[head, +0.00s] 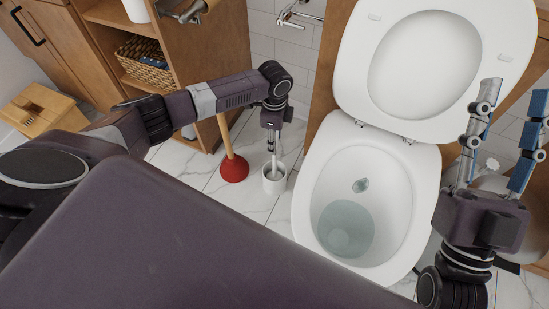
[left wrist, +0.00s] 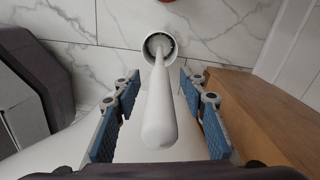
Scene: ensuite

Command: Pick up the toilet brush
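The white toilet brush stands in its white holder (head: 274,184) on the floor, left of the toilet. In the left wrist view the brush's pale handle (left wrist: 160,112) points up toward the camera, and its lower end sits in the round holder (left wrist: 159,46). My left gripper (head: 271,145) is above the holder, pointing down. In the left wrist view its blue-padded fingers are on either side of the handle, with a visible gap at each side. My right gripper (head: 514,100) is open and empty at the right, its fingers pointing up. The bristles are mostly hidden inside the holder.
The open toilet (head: 312,200) is just right of the holder. A red plunger (head: 234,169) with a wooden handle stands close on the left. A wooden cabinet with a wicker basket (head: 145,63) is behind. A wooden stool (head: 45,108) is at far left.

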